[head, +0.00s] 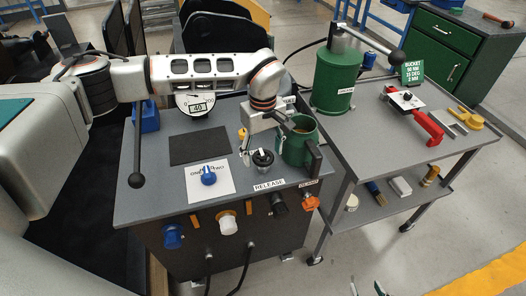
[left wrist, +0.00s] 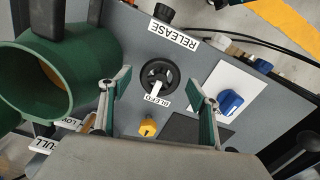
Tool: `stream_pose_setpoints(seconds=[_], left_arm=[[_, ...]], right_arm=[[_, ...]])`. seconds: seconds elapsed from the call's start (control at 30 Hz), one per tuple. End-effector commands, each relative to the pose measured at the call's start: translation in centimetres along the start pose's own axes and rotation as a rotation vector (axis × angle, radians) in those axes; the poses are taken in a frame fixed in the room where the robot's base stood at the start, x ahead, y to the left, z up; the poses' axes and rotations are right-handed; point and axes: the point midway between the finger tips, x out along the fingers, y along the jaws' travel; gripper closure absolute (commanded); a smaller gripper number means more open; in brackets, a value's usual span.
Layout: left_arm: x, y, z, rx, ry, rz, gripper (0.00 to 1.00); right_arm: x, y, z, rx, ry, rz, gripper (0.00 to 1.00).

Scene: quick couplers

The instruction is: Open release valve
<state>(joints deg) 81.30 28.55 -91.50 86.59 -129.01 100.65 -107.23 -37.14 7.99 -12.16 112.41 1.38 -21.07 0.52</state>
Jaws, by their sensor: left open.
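A black round valve knob (head: 263,157) with a white pointer sits on the grey bench top, just behind the RELEASE label (head: 269,185). It also shows in the left wrist view (left wrist: 172,72), beside the RELEASE label (left wrist: 174,35). A smaller label, partly hard to read, lies by its pointer. My left gripper (left wrist: 161,80) is open and points down at the knob, one finger to each side of it. I cannot tell whether the fingers touch it. In the head view the left gripper (head: 262,143) is over the knob. My right gripper (head: 367,288) shows only its fingertips, apart, at the bottom edge.
A green mug-like container (head: 298,140) stands close right of the left gripper. A yellow knob (left wrist: 147,127) and a blue knob (head: 208,177) are nearby. A gauge (head: 197,104) is behind. Coloured couplers line the bench front. A side cart (head: 375,140) holds a green canister and tools.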

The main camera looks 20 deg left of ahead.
Motion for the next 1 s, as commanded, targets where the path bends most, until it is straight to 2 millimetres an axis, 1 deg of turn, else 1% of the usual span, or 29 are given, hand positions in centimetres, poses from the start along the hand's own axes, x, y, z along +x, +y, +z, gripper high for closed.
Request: stream_pose_setpoints(seconds=[0.17, 0.2, 0.27, 0.3, 0.33, 0.37, 0.73, 0.87, 1.0], left_arm=[[0.02, 0.01, 0.02, 0.0, 0.0, 0.0, 0.38], [0.02, 0.01, 0.02, 0.0, 0.0, 0.0, 0.41], [0.02, 0.01, 0.02, 0.0, 0.0, 0.0, 0.56], [0.02, 0.01, 0.02, 0.0, -0.001, 0.0, 0.67], [0.01, 0.0, 0.02, 0.0, -0.001, 0.0, 0.75], [0.01, 0.0, 0.02, 0.0, -0.001, 0.0, 0.77], [-0.07, -0.01, 0.04, -0.039, -0.001, 0.0, 0.77], [-0.1, -0.03, 0.03, -0.1, 0.0, -0.001, 0.77], [-0.15, -0.03, 0.05, -0.2, -0.001, -0.001, 0.77]], right_arm=[[-0.01, 0.0, 0.01, 0.0, 0.0, 0.0, 0.6], [-0.01, 0.0, 0.01, 0.0, 0.0, 0.0, 0.6], [-0.02, -0.01, 0.02, 0.0, 0.0, 0.0, 0.6], [-0.02, 0.0, 0.02, 0.0, 0.0, 0.0, 0.6], [-0.02, -0.01, 0.02, 0.0, 0.0, 0.0, 0.6], [-0.02, -0.01, 0.02, 0.0, 0.0, 0.0, 0.6], [-0.12, 0.02, -0.17, 0.0, 0.0, 0.0, 0.6], [-0.26, 0.06, -0.45, -0.001, 0.002, 0.0, 0.6], [-0.45, 0.13, -0.84, -0.001, 0.003, 0.001, 0.6]])
